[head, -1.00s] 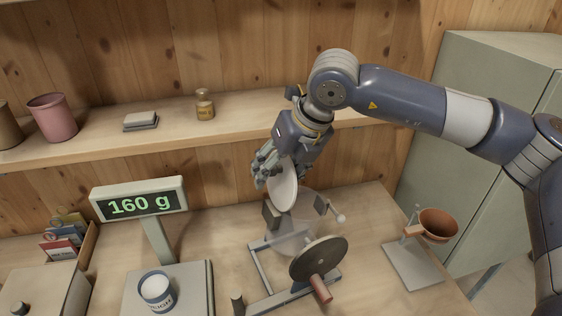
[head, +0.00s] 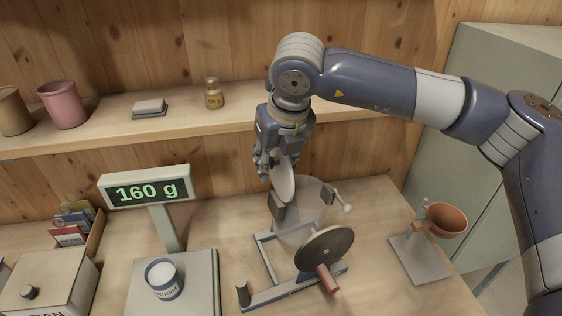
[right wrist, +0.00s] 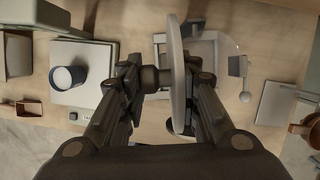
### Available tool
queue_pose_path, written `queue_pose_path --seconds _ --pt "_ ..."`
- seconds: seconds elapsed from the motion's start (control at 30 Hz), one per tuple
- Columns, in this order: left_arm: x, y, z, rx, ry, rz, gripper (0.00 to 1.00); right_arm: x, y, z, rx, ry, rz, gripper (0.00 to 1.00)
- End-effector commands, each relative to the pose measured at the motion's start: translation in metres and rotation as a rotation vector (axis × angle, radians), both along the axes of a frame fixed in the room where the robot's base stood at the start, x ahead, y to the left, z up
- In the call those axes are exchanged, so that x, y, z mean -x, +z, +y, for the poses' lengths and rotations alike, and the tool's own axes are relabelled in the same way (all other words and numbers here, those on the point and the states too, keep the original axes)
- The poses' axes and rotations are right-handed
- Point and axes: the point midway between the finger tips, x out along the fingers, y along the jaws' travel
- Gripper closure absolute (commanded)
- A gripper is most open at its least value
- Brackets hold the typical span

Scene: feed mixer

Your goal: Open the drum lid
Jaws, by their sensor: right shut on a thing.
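The clear mixer drum (head: 312,200) sits in its metal frame on the bench. Its pale round lid (head: 284,183) stands nearly upright at the drum's left side, open from the drum's mouth. In the right wrist view the lid (right wrist: 176,70) is seen almost edge-on, with its dark knob (right wrist: 150,78) between my fingers. My right gripper (head: 271,165) is shut on this knob, above and left of the drum. It also shows in the right wrist view (right wrist: 163,80). My left gripper is not in view.
A crank disc with a handle (head: 324,248) is in front of the drum. A scale (head: 200,285) bearing a weight cup (head: 163,279) and its "160 g" display (head: 146,190) are left. A brown funnel cup on a stand (head: 446,220) is right. A shelf (head: 180,125) runs behind.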

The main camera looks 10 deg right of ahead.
Motion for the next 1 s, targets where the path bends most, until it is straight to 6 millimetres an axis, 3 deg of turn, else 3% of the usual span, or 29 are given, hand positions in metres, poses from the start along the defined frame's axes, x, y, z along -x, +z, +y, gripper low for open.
queue_pose_path --seconds 0.2,0.47,0.5,0.6,0.83,0.9,1.0 --pt "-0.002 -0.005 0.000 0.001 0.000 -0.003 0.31 0.001 -0.004 0.017 0.124 0.006 0.001 0.93" --pt "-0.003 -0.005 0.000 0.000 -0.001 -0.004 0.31 0.001 -0.004 0.018 0.145 0.003 0.001 0.93" --pt "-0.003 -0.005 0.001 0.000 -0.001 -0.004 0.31 0.001 -0.003 0.018 0.145 0.003 0.001 0.66" --pt "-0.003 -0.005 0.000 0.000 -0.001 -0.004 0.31 0.001 -0.003 0.018 0.145 0.003 0.001 0.47" --pt "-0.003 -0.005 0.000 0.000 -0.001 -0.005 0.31 0.001 -0.003 0.017 0.145 0.002 0.001 0.47" --pt "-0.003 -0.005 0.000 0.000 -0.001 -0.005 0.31 0.001 -0.003 0.017 0.145 0.002 0.001 0.34" --pt "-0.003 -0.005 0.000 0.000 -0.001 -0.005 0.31 0.001 -0.003 0.017 0.145 0.002 0.001 0.23"
